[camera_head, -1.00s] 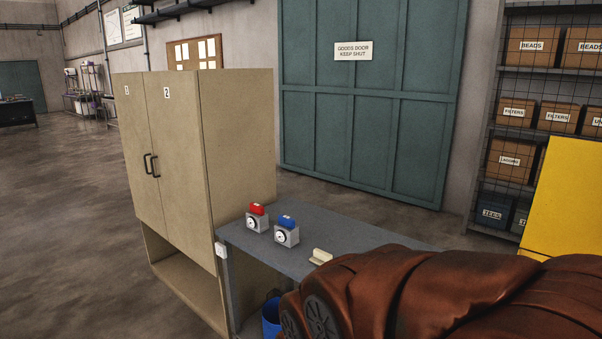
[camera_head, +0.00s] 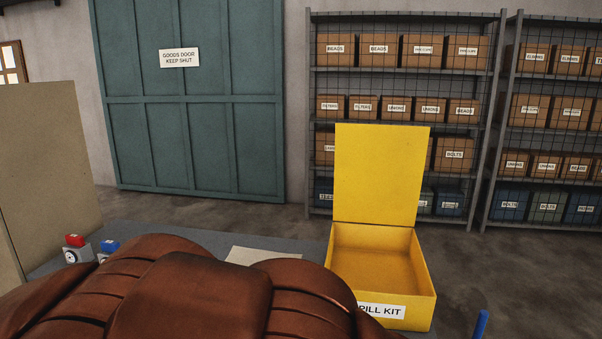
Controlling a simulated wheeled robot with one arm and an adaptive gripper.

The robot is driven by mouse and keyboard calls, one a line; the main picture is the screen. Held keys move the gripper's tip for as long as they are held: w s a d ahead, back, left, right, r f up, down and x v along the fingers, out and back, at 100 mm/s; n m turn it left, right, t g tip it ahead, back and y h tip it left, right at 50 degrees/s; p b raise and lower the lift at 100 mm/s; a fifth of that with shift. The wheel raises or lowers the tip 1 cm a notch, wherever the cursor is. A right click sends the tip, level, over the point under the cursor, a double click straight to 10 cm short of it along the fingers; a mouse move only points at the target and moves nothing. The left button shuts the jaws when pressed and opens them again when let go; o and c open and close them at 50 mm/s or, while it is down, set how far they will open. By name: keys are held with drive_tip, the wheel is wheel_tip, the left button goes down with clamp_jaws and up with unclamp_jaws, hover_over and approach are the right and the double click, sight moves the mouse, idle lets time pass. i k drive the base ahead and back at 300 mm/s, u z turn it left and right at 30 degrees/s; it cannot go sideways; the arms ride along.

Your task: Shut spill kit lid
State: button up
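The spill kit (camera_head: 428,283) is a yellow open-topped box to the right of the middle, with a white label reading "PILL KIT" in its visible part. Its yellow lid (camera_head: 378,175) stands upright at the back edge, so the box is open. The inside looks empty where it shows. My brown arm fills the lower left and covers the box's front left corner. My gripper is not in view.
A grey bench (camera_head: 150,236) holds a red-topped device (camera_head: 77,249), a blue-topped device (camera_head: 108,247) and a pale flat sheet (camera_head: 262,256). A tan cabinet (camera_head: 45,170) stands at left. Caged shelves (camera_head: 405,88) and a green goods door (camera_head: 190,130) stand behind. A blue upright piece (camera_head: 481,325) shows at lower right.

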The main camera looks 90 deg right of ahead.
sight(378, 174)
drive_tip(key=u, duration=0.65)
drive_tip(key=k, duration=2.9)
drive_tip(key=u, duration=0.65)
drive_tip(key=k, duration=1.65)
drive_tip(key=z, duration=3.2)
drive_tip(key=i, duration=2.4)
drive_tip(key=u, duration=0.15)
